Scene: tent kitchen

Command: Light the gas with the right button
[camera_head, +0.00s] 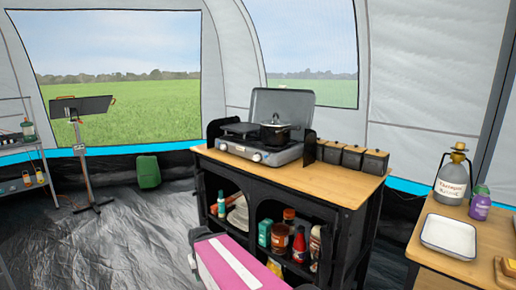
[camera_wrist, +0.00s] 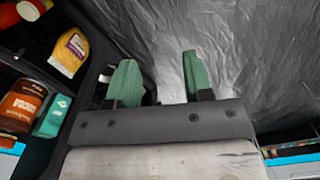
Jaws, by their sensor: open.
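The silver gas stove (camera_head: 287,156) stands on the wooden top of the black cabinet in the head view, with its grey lid raised. Its right button (camera_head: 257,157) is a small round knob on the front face, and a left knob (camera_head: 223,146) sits further left. A dark pot (camera_head: 275,134) with a lid stands over the right side. I cannot see a flame. My gripper (camera_wrist: 160,80) shows in the wrist view, its two green fingers apart with nothing between them. No stove or button shows in the wrist view, so the gripper is away from them.
The cabinet's wooden top (camera_head: 330,184) has free room in front of the stove. Several dark canisters (camera_head: 353,157) stand to its right. Open shelves below hold bottles and tins, including a cocoa tin (camera_wrist: 22,105) left of my gripper. A table with a white tray (camera_head: 449,236) stands right.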

